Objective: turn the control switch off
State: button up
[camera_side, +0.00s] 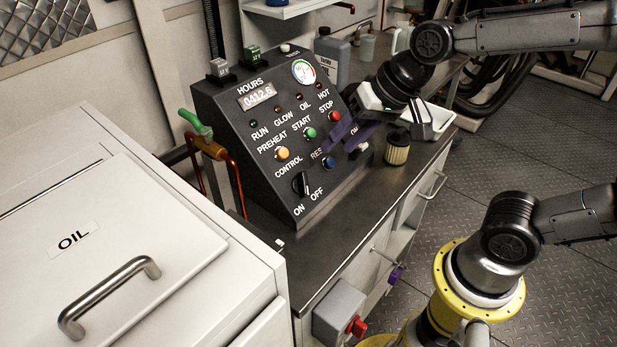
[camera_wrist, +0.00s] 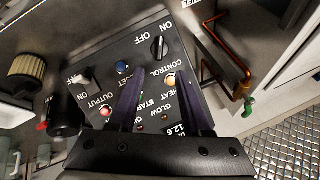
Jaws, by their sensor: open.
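The control switch (camera_side: 302,184) is a black knob low on the front of the dark control panel (camera_side: 225,120), above the printed words ON and OFF. In the wrist view the knob (camera_wrist: 158,47) shows upper middle, and its white mark appears to point toward ON. My gripper (camera_side: 338,146) has purple fingers, spread apart and empty, over the right part of the panel, up and to the right of the knob. In the wrist view the fingers (camera_wrist: 163,68) point toward the panel with the knob beyond their tips, apart from it. The fingers hide part of the labels.
The panel also has an orange preheat button (camera_side: 282,153), a green start button (camera_side: 309,133), a red stop button (camera_side: 334,117) and a blue reset button (camera_side: 328,163). A filter (camera_side: 397,150) stands right of the panel. Copper pipe (camera_side: 237,175) runs left of it. The counter in front is clear.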

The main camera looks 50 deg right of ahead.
aim_at(306, 181)
jog(key=x, duration=1.3)
jog(key=shift+a, duration=0.1)
grip_shut()
